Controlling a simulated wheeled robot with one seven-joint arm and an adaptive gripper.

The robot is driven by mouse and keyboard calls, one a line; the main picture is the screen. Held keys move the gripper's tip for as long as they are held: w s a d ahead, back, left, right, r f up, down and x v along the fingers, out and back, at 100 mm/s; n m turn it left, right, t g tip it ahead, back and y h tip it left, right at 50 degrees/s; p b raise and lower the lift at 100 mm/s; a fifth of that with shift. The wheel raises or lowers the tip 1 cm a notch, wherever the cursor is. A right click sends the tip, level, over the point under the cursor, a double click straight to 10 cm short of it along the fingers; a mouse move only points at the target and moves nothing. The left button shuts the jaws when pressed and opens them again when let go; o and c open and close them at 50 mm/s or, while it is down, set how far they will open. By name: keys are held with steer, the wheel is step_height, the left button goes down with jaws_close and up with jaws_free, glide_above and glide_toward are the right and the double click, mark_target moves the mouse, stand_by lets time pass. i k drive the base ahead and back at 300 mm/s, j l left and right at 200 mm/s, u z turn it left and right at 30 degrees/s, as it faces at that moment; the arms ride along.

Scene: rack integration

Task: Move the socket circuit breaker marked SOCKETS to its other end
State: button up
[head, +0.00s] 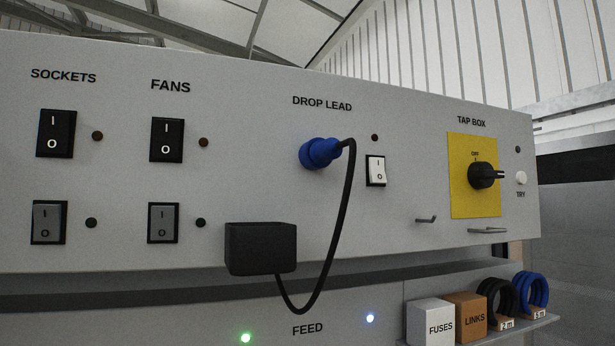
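The SOCKETS breaker (56,133) is a black rocker switch at the upper left of the pale panel, under the printed word SOCKETS (63,76). It is marked I at the top and O at the bottom. I cannot tell for sure which end is pressed in. A small dark brown lamp (97,136) beside it looks unlit. A grey rocker (48,222), also marked I and O, sits below it with a dark lamp (91,223) to its right. My gripper is not in view, and nothing covers the SOCKETS breaker.
The FANS rocker (167,139) is close on the right, above another grey rocker (163,223). A blue plug (320,153) carries a black cable looping down to a black box (261,248) jutting from the panel. A white rocker (376,171) and a yellow-plated knob (482,175) lie farther right.

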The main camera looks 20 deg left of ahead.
mark_target(55, 126)
steer(key=u, duration=2.15)
